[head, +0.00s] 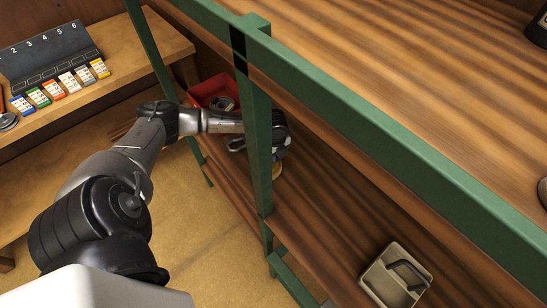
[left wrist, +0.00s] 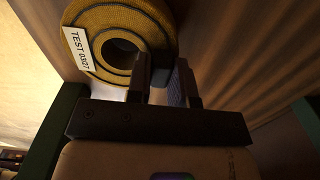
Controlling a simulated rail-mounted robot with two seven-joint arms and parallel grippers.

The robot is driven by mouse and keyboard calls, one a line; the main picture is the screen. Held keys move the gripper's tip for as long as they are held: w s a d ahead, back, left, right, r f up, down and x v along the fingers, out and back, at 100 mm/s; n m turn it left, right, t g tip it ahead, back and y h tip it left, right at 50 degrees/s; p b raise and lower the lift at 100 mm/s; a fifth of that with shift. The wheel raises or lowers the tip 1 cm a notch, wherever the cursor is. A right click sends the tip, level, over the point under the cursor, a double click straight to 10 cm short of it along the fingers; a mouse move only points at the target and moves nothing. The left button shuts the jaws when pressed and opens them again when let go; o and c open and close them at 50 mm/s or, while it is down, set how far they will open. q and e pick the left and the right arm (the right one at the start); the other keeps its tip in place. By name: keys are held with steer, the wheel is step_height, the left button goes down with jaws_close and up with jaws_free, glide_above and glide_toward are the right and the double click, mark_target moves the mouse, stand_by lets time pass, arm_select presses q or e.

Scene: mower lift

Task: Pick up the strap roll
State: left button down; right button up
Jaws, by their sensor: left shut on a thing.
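The strap roll (left wrist: 120,42) is a yellow-and-black ring with a dark round hole and a white label reading "TEST 03/27". It fills the upper left of the left wrist view. My left gripper (left wrist: 164,82) is shut on its right-hand side, one finger showing in front of the roll and the other to its right. In the head view, my left arm reaches behind the green post to the gripper (head: 279,140) over the lower shelf. Only a small yellow part of the roll (head: 278,168) shows below it. My right gripper is not in view.
The green post (head: 257,120) and rail stand close to my left arm. A red bin (head: 207,91) lies behind the arm. A grey caddy (head: 396,277) stands on the lower wooden shelf (head: 325,232), with bare shelf between. A workbench with a numbered board (head: 47,55) is at left.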

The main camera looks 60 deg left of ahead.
arm_select(q)
step_height(320, 180, up, 3)
steer(key=w+d+r+p, duration=0.1)
steer(key=w+d+r, duration=0.6)
steer(key=d, duration=0.1)
steer(key=shift+w+d, duration=0.3)
steer(key=shift+d, duration=0.1)
steer(key=shift+r, duration=0.1)
stand_by(0.6)
